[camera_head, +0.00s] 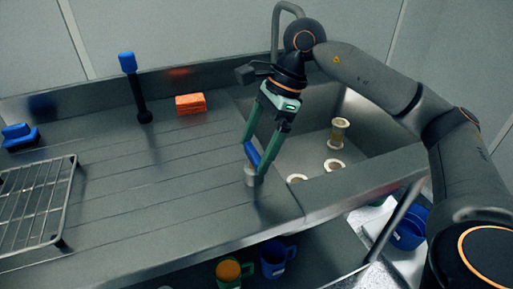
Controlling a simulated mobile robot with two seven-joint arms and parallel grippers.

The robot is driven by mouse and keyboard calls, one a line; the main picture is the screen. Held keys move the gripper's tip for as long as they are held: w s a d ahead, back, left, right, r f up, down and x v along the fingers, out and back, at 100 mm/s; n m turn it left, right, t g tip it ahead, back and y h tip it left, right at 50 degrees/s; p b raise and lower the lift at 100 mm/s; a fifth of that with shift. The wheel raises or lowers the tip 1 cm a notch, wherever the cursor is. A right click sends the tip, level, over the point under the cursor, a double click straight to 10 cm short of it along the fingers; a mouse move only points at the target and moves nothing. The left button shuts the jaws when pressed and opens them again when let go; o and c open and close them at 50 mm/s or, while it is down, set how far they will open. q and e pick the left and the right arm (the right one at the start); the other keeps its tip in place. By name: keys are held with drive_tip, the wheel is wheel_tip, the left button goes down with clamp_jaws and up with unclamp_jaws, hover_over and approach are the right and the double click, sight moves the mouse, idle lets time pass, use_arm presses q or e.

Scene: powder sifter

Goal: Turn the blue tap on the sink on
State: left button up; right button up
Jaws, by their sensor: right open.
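A grey curved sink spout (287,8) rises behind the sink (362,112), partly hidden by my right arm. No blue tap handle on it can be made out. My right gripper (254,160), with green fingers, is open and points down at the sink's left rim, well below the spout. A short blue piece (252,153) and a small grey cylinder (251,176) show at its fingertips. I cannot tell whether these belong to the gripper or are a separate thing it touches. My left gripper is not in view.
A black post with a blue top (127,63) stands by the back edge, beside an orange sponge (190,103). A blue object (20,137) and wire rack (38,203) are at left. Several cream-rimmed pieces (340,132) are in the sink. Mugs (277,259) stand below.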

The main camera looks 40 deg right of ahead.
drive_tip(key=shift+a+f, duration=0.1)
drive_tip(key=shift+f, duration=0.05)
drive_tip(key=shift+c, duration=0.2)
drive_tip(key=c, duration=1)
drive_tip(key=shift+m, duration=0.3)
drive_tip(key=shift+m+t+b, duration=0.35)
drive_tip(key=shift+m+t, duration=0.15)
drive_tip(key=shift+m, duration=0.5)
drive_tip(key=m+t+h, duration=0.1)
drive_tip(key=m, duration=0.2)
drive_tip(key=shift+s, duration=0.15)
drive_tip(key=m+h, duration=0.1)
drive_tip(key=m, duration=0.2)
drive_tip(key=m+t+h, duration=0.1)
drive_tip(key=m, duration=0.2)
drive_tip(key=shift+a+m+b, duration=0.2)
drive_tip(key=shift+m+b, duration=0.15)
drive_tip(key=shift+m, duration=0.05)
